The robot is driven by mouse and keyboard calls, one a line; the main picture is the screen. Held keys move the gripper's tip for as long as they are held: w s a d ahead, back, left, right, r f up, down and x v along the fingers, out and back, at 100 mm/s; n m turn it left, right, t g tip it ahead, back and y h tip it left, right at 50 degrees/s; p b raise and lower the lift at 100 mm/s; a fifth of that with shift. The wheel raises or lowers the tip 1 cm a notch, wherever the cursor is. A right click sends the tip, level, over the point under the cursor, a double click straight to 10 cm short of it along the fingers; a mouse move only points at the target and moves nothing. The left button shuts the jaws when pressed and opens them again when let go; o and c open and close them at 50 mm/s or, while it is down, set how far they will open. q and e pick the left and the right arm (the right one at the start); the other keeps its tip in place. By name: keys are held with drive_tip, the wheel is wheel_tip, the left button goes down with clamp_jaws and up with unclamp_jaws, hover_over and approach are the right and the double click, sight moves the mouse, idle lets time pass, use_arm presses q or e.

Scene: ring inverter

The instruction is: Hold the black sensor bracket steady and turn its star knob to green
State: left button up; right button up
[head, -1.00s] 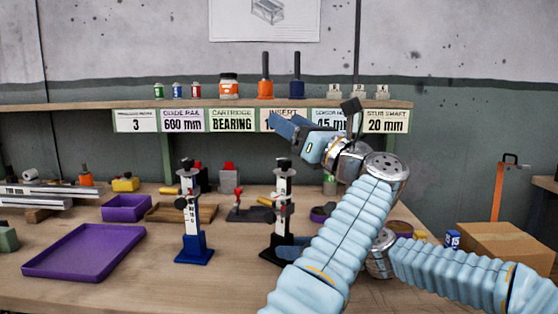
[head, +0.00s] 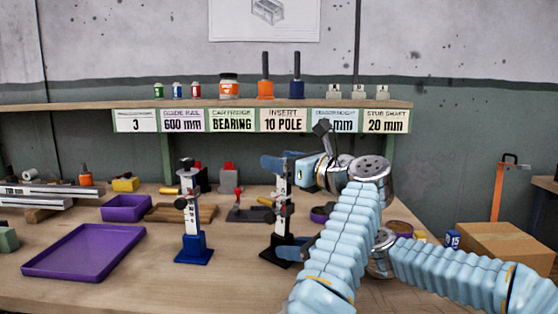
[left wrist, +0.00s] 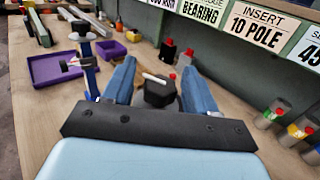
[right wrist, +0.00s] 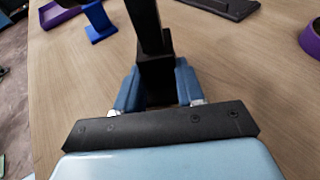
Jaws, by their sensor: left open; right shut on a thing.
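The black sensor bracket stands upright on its black base (head: 290,249), with a pale marked post (head: 280,217). My left gripper (head: 278,164) is at its top in the head view. In the left wrist view its open fingers (left wrist: 158,66) straddle a black knob (left wrist: 160,94) with a white pointer. I cannot tell whether either finger touches the knob. No green mark shows beside the knob. My right gripper (right wrist: 157,78) is shut on the bracket's lower black part (right wrist: 155,72). In the head view my right gripper is mostly hidden behind my left arm.
A similar bracket with a blue base (head: 194,249) stands to the left. A purple tray (head: 85,252) lies farther left, with a purple bin (head: 125,208) behind it. A black fixture with a red knob (head: 240,208) lies behind the brackets. The front bench is clear.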

use_arm(q)
drive_tip(key=shift+w+a, duration=0.4)
drive_tip(key=shift+w, duration=0.05)
